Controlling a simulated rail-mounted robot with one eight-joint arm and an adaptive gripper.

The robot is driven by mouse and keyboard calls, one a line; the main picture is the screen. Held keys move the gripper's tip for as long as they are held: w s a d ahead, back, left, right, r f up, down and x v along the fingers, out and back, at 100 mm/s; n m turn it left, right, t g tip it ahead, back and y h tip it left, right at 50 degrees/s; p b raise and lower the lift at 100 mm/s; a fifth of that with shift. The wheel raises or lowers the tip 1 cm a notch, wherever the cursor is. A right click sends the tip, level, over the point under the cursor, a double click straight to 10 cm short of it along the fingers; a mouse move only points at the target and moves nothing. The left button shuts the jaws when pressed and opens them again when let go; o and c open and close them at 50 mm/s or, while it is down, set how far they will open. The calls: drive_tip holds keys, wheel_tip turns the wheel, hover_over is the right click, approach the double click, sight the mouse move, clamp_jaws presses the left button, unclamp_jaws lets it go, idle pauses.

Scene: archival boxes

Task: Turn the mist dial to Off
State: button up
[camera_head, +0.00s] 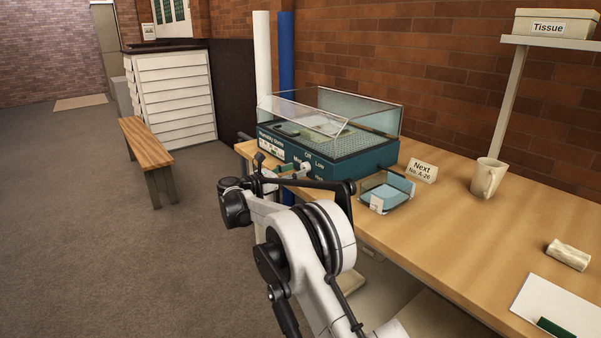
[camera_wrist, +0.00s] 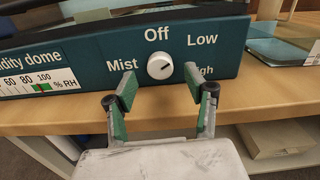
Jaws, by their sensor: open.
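The mist dial (camera_wrist: 160,67) is a round white knob on the teal front panel of the humidity dome (camera_wrist: 90,62). Labels Mist, Off, Low and High surround it, with Off straight above. A short dark mark on the knob appears to point right and slightly up, between Low and High; it is small. My gripper (camera_wrist: 161,84) is open in the wrist view, its green-padded fingers left and right of the dial and slightly below it, with nothing between them. In the head view the dome (camera_head: 335,120) stands on the bench, with my gripper (camera_head: 286,170) at its front.
A glass tray (camera_head: 388,192) and a "Next No. A-26" card (camera_head: 421,171) stand right of the dome. A mug (camera_head: 487,177) and a pale roll (camera_head: 568,254) are farther along the bench (camera_head: 450,230). A wooden seat (camera_head: 145,142) stands at left.

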sight(303, 167)
drive_tip(key=shift+x, duration=1.5)
drive_tip(key=c, duration=1.1)
drive_tip(key=shift+c, duration=0.2)
drive_tip(key=shift+n, duration=0.4)
drive_tip(key=n, duration=0.4)
drive_tip(key=shift+n, duration=0.4)
drive_tip(key=n, duration=0.6)
drive_tip(key=shift+w+a, duration=0.1)
